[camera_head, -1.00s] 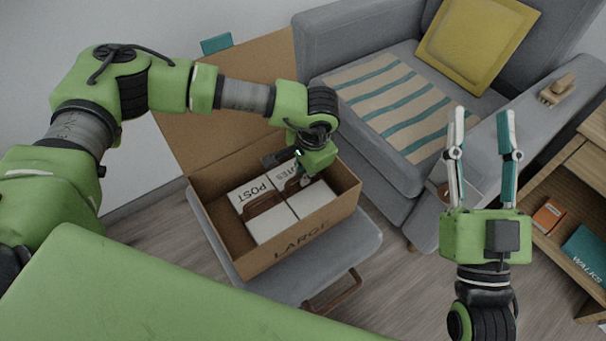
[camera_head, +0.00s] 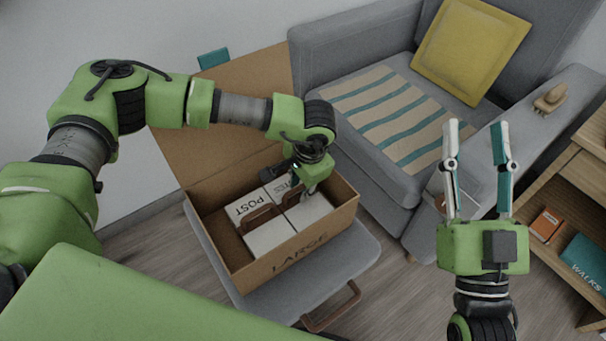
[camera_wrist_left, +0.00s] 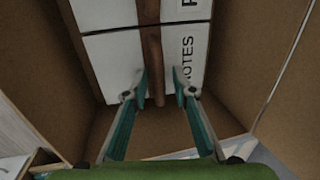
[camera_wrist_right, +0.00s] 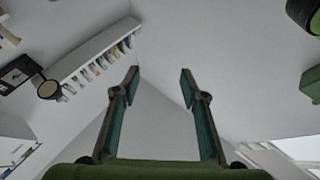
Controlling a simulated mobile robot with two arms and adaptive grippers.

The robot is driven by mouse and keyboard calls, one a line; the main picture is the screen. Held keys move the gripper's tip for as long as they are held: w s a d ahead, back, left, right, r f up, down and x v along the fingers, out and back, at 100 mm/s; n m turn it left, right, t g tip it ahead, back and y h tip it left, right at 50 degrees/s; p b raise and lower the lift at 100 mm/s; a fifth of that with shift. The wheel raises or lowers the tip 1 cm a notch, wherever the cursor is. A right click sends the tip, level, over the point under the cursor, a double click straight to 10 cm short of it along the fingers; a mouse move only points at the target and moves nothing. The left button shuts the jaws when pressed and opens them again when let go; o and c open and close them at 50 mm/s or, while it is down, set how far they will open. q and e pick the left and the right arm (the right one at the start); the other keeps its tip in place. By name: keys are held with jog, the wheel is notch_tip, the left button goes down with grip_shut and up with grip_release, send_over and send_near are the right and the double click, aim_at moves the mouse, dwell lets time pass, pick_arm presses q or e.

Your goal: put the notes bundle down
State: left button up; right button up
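The notes bundle (camera_head: 308,211) is a white block with black lettering and a brown handle. It sits in the cardboard box marked LARGE (camera_head: 316,244), beside the post bundle (camera_head: 268,236). My left gripper (camera_head: 297,196) is down inside the box, at the notes bundle's handle. In the left wrist view the notes bundle (camera_wrist_left: 193,62) lies ahead of the fingers. The brown strap (camera_wrist_left: 152,55) runs between the two fingertips (camera_wrist_left: 160,86), with a gap visible on both sides. My right gripper (camera_head: 476,140) is open and empty, outside the box at the right.
The box stands on a grey seat (camera_head: 362,252) with its flap (camera_head: 225,120) raised at the back. A grey sofa (camera_head: 365,65) with a yellow cushion (camera_head: 470,48) is behind. A wooden shelf (camera_head: 570,180) with books is at the right.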

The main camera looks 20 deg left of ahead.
pick_arm(q)
jog(key=r, duration=0.1)
jog(key=r+p, duration=0.1)
jog(key=r, duration=0.1)
jog(key=d+r, duration=0.1)
jog(key=r, duration=0.1)
jog(key=shift+s+r+p, duration=0.15)
jog(key=shift+s+p, duration=0.15)
notch_tip(320, 180, up, 6)
jog(key=p, duration=0.2)
send_over(306, 203)
jog(key=shift+r, duration=0.25)
pick_arm(e)
notch_tip(306, 203, down, 16)
jog(key=w+d+g+h, duration=0.1)
jog(key=d+g+h, duration=0.1)
jog(key=g, duration=0.6)
jog(key=shift+f+g+h, duration=0.2)
jog(key=shift+g+h, duration=0.2)
jog(key=shift+h, duration=0.2)
